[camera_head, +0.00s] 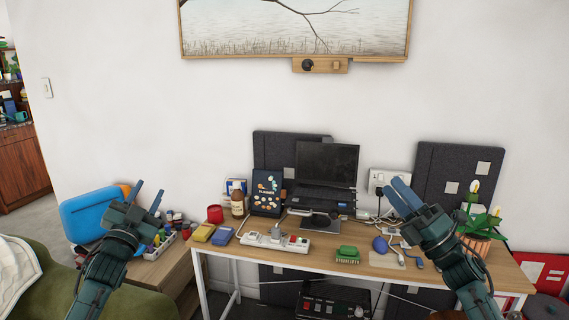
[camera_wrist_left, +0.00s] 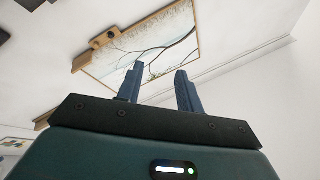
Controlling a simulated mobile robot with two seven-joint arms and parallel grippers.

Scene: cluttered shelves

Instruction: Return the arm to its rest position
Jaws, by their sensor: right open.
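My right gripper (camera_head: 401,192) is raised at the right in front of the desk, pointing up and to the left. Its blue fingers look close together from this angle, and I see nothing held between them.
A wooden desk (camera_head: 275,260) holds a laptop (camera_head: 326,165), a power strip (camera_head: 274,241), a green brush (camera_head: 347,254), a brown bottle (camera_head: 237,203) and a potted plant (camera_head: 480,225).

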